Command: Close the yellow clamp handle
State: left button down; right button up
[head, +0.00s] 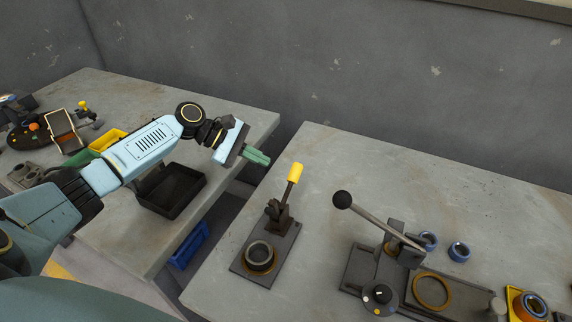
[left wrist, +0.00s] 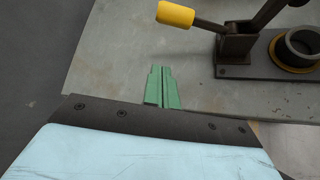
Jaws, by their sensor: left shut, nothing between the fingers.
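The yellow clamp handle (head: 295,172) stands up, tilted a little, on a dark toggle clamp (head: 279,214) at the left part of the right table. The clamp's base plate (head: 245,266) carries a dark ring (head: 260,257). In the left wrist view the yellow handle (left wrist: 175,14) is at the top, with the ring (left wrist: 298,46) at the right. My left gripper (head: 262,158) has green fingers, shut and empty, to the left of the handle and apart from it. Its fingers (left wrist: 161,86) also show in the left wrist view. My right gripper is not in view.
An arbor press (head: 388,265) with a black-knobbed lever (head: 342,200) stands right of the clamp. Blue rings (head: 459,251) lie behind it. A gap separates the right table from the left table, which holds a black bin (head: 172,192). A blue bin (head: 188,247) is lower down.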

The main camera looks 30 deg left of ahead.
aim_at(291, 176)
pick_arm(q)
jog(key=x, duration=0.4)
jog(key=shift+s+d, duration=0.2)
jog(key=shift+s, duration=0.05)
jog(key=b+x, duration=0.1)
jog(key=x, duration=0.4)
jog(key=shift+w+d+f, duration=0.15)
jog(key=shift+d+f, duration=0.05)
jog(key=r, duration=0.1)
jog(key=s+r+p, duration=0.1)
jog(key=r, duration=0.1)
jog(key=shift+s+a, duration=0.15)
jog(key=shift+s, duration=0.1)
jog(key=shift+s+r+p, duration=0.2)
jog(key=shift+r+p, duration=0.1)
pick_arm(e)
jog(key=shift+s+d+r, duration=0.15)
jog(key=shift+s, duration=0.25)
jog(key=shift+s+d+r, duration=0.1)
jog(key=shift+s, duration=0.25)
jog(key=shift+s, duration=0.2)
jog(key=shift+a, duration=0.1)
